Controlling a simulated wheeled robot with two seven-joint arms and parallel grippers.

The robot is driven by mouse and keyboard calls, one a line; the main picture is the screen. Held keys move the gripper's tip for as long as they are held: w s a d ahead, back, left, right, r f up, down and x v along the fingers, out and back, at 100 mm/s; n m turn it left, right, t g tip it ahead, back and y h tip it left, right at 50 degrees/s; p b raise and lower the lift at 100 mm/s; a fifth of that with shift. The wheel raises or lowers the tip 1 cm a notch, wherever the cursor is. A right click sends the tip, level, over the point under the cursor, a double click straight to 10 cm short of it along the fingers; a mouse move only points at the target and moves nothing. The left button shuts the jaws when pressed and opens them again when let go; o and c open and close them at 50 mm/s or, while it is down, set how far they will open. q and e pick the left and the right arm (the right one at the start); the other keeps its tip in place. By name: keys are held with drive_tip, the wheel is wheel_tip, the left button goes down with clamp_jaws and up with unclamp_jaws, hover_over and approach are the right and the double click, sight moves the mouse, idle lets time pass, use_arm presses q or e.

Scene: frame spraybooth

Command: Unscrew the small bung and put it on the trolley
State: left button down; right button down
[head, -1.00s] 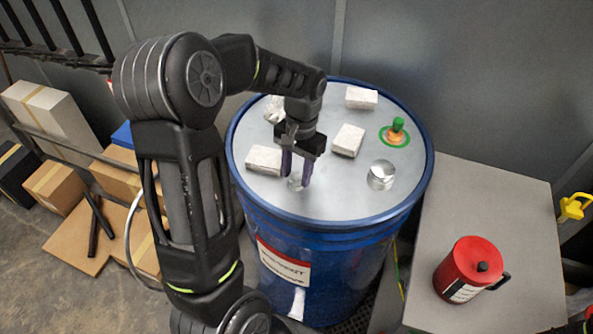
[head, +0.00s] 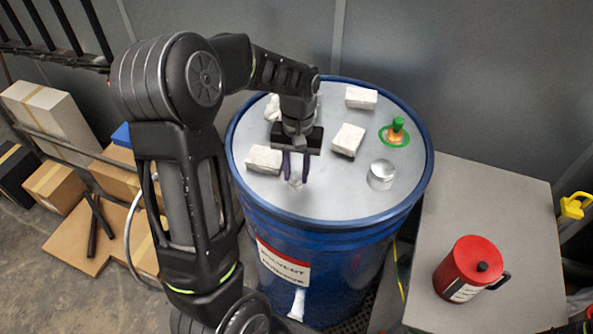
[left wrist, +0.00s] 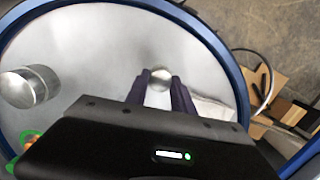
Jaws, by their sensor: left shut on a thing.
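The small bung (head: 296,184) is a small silvery cap at the near left part of the blue drum's metal lid (head: 335,200). My left gripper (head: 296,178) points down over the lid with its purple fingers shut on the bung. The bung also shows between the fingertips in the left wrist view (left wrist: 160,76). I cannot tell whether it is still seated in the lid or slightly raised. The grey flat top of the trolley (head: 490,190) stands right of the drum. My right gripper is not in view.
A larger silver bung (head: 381,175), white blocks (head: 348,139) and a green-and-orange fitting (head: 396,132) are on the lid. A red can (head: 470,268) stands on the trolley's near part; its far part is clear. Cardboard boxes (head: 55,187) lie at left.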

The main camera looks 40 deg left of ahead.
use_arm(q)
drive_tip(key=n, duration=0.4)
drive_tip(key=shift+a+n, duration=0.1)
drive_tip(key=shift+n, duration=0.2)
drive_tip(key=n, duration=0.4)
drive_tip(key=shift+n+t+h, duration=0.3)
drive_tip(key=shift+t+h, duration=0.1)
drive_tip(key=n, duration=0.4)
drive_tip(key=shift+s+n+t, duration=0.1)
drive_tip(key=shift+n+t, duration=0.2)
